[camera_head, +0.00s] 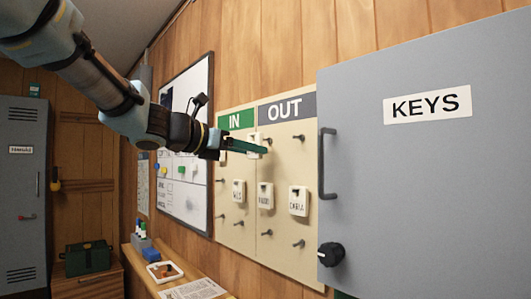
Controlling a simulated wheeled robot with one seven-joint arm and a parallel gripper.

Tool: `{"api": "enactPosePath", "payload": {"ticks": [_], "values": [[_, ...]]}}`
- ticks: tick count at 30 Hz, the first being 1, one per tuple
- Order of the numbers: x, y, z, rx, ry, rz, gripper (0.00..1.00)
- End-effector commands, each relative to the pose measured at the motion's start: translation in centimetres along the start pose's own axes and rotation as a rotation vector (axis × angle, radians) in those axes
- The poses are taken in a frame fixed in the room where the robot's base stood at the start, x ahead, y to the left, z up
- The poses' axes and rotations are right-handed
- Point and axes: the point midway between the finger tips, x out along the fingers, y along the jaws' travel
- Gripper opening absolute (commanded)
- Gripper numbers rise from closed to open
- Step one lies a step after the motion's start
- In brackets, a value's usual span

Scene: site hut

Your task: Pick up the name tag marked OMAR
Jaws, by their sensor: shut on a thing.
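The IN/OUT board (286,257) hangs on the wood wall, with a green IN header and a grey OUT header. My gripper (262,149) reaches in from the upper left, in front of the board's upper part. It is shut on a white name tag (252,138), partly hidden by the fingers; its lettering cannot be read. Three white tags hang lower on pegs: a left tag (239,192), a middle tag (265,196) and a right tag (298,201). Their small lettering is hard to read; the right one looks like CARLA. I cannot make out OMAR on any tag.
A grey KEYS cabinet (420,180) with a handle and black knob stands out close on the right. A whiteboard (200,205) is left of the board. A shelf (140,262) below holds a tray and paper. Bare pegs (299,243) project from the board.

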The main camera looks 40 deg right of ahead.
Motion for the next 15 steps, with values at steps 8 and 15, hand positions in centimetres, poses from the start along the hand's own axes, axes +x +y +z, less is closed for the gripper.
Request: {"api": "enactPosePath", "payload": {"ticks": [8, 15], "values": [[-1.4, 0.0, -0.2, 0.001, 0.0, 0.001, 0.18], [-2.5, 0.0, -0.3, 0.001, -0.001, 0.001, 0.18]]}}
